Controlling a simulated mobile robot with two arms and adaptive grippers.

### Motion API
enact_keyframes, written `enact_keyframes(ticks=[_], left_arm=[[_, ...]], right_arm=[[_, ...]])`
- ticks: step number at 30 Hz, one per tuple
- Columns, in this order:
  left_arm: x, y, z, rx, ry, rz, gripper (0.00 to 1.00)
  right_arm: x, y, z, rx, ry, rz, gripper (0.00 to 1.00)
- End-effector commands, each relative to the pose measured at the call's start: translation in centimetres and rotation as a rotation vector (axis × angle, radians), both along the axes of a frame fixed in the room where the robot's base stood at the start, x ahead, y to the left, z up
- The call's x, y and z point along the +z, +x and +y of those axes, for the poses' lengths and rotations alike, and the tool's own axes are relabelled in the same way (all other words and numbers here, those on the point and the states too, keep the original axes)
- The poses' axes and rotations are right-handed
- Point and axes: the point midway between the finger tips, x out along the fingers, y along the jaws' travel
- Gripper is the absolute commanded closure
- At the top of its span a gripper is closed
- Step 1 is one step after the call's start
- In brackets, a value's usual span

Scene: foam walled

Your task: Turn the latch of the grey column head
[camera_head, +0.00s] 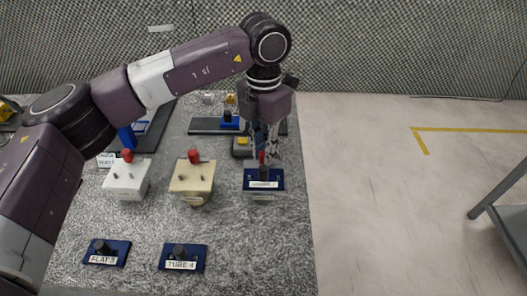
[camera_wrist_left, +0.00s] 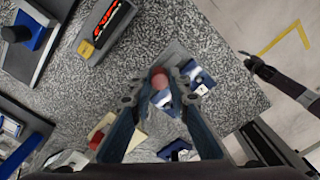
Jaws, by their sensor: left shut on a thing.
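My left gripper (camera_head: 264,152) reaches down from above and is shut on this red knob. In the left wrist view the red knob (camera_wrist_left: 159,78) shows between the fingertips (camera_wrist_left: 161,86). A dark arm-like part, which looks like my right arm, shows at the right of that view; its finger state is unclear.
A white block (camera_head: 127,180) and a cream block (camera_head: 192,178), each with a red knob, stand to the left. Blue plates labelled FLAT (camera_head: 107,250) and TUBE (camera_head: 183,256) lie in front. Behind are dark trays with blue parts (camera_head: 230,123).

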Motion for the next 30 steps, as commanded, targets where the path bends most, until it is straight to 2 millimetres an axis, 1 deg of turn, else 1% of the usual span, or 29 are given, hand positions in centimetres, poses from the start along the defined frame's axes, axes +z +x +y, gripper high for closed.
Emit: enact_keyframes(ticks=[1, 11, 12, 15, 17, 26, 29, 30], left_arm=[[0.2, 0.2, -0.1, 0.005, -0.004, -0.006, 1.00], [0.3, 0.2, -0.1, 0.007, -0.004, -0.007, 1.00], [0.3, 0.2, -0.1, 0.006, -0.004, -0.007, 0.82], [0.3, 0.2, -0.1, 0.006, -0.003, -0.006, 0.71], [0.2, 0.1, -0.1, 0.006, -0.003, -0.006, 0.66], [0.3, 0.1, 0.0, 0.005, -0.001, -0.003, 0.66], [1.2, 0.1, 0.0, 0.005, -0.002, -0.005, 0.66], [1.8, 0.2, 0.0, 0.004, -0.001, -0.006, 0.66]], right_arm=[[0.0, 0.0, 0.0, 0.000, 0.000, 0.000, 0.60], [0.0, 0.0, 0.0, 0.000, 0.000, 0.000, 0.60], [0.0, 0.0, 0.0, 0.000, 0.000, 0.001, 0.60], [0.0, 0.0, 0.0, 0.000, 0.000, 0.001, 0.60], [0.0, 0.0, -0.1, 0.000, -0.001, 0.001, 0.60], [0.0, -0.1, -0.6, 0.001, -0.007, 0.002, 0.60], [0.0, -0.1, -0.4, 0.001, -0.005, 0.001, 0.60], [0.0, -0.1, -0.4, 0.001, -0.004, 0.001, 0.60]])
